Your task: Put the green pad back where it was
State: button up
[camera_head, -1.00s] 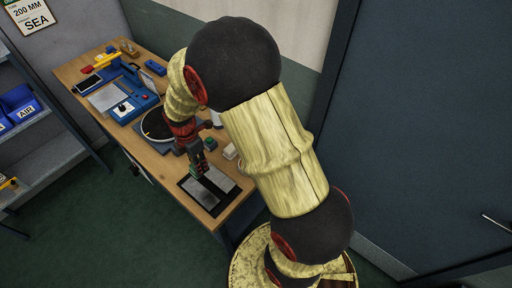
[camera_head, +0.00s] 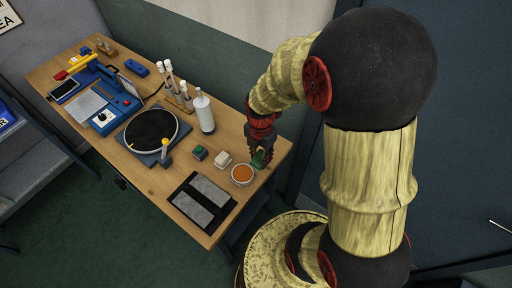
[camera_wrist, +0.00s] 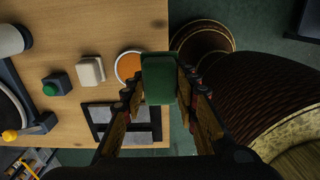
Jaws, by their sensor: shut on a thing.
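The green pad (camera_wrist: 158,80) is a rounded block held between the two fingers of my gripper (camera_wrist: 160,85) in the wrist view. In the head view my gripper (camera_head: 260,160) is shut on the pad near the table's right end, just right of a white dish with orange contents (camera_head: 242,174). The pad's height above the table is hard to tell. A black mat with two grey plates (camera_head: 179,194) lies at the table's front right. A white block (camera_head: 222,160) and a dark block with a green top (camera_head: 200,152) stand left of the dish.
A white bottle (camera_head: 204,114), a rack of tubes (camera_head: 180,98) and a black round plate (camera_head: 151,137) with a yellow-knobbed lever stand further left on the wooden table (camera_head: 160,190). A blue device (camera_head: 105,120) is beyond. The table's right edge is close to my gripper.

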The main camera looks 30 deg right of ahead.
jog(key=w+d+f, duration=0.1)
jog(key=w+f, duration=0.2)
jog(key=w, duration=0.1)
jog(key=w+d+f+b, duration=0.1)
jog(key=w+d+f, duration=0.1)
jog(key=w+f, duration=0.1)
jog(key=w+d+f, duration=0.1)
jog(key=w+f, duration=0.2)
jog(key=w, duration=0.2)
jog(key=shift+d, duration=0.4)
jog(key=shift+w+d+f+b, duration=0.15)
jog(key=shift+f+b, duration=0.25)
jog(key=shift+f, duration=1.5)
jog(key=shift+f, duration=0.2)
jog(key=o, duration=1.1)
jog(key=shift+r, duration=0.1)
